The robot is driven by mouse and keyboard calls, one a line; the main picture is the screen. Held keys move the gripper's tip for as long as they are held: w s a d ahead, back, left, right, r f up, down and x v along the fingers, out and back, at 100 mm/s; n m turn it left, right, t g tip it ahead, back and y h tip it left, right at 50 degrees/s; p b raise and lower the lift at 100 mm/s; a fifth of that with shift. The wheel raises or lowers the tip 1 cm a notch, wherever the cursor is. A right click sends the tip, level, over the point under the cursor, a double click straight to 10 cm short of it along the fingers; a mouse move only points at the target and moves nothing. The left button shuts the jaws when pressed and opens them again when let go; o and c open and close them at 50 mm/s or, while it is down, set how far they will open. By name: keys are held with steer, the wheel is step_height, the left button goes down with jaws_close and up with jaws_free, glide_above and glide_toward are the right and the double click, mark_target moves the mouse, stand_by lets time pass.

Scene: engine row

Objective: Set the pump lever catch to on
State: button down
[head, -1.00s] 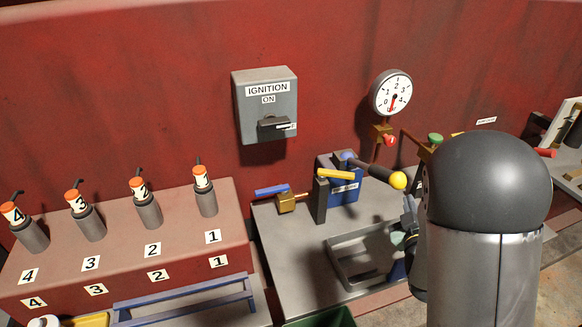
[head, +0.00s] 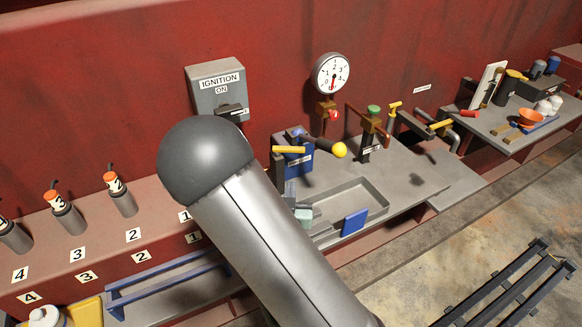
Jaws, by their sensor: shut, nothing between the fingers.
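The pump lever, a dark bar with a yellow ball end (head: 340,149), sticks out to the right from a blue box (head: 297,165) on the grey bench. A yellow-handled bar on a dark post (head: 289,150) stands at the box's left front. I cannot tell which part is the catch, and the label on the box is too small to read.
A gauge (head: 331,75) and an ignition box (head: 216,88) are on the red wall. A green-topped valve (head: 374,111) stands right of the lever. A blue block (head: 354,222) is at the tray's front edge. My arm covers the bench's left part.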

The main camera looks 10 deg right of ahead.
mark_target(294, 152)
steer(key=b+x, duration=0.4)
steer(key=x, duration=0.8)
steer(key=shift+d, duration=0.1)
steer(key=shift+w+d, duration=0.1)
steer(key=shift+w, duration=0.15)
steer(key=shift+b, duration=0.4)
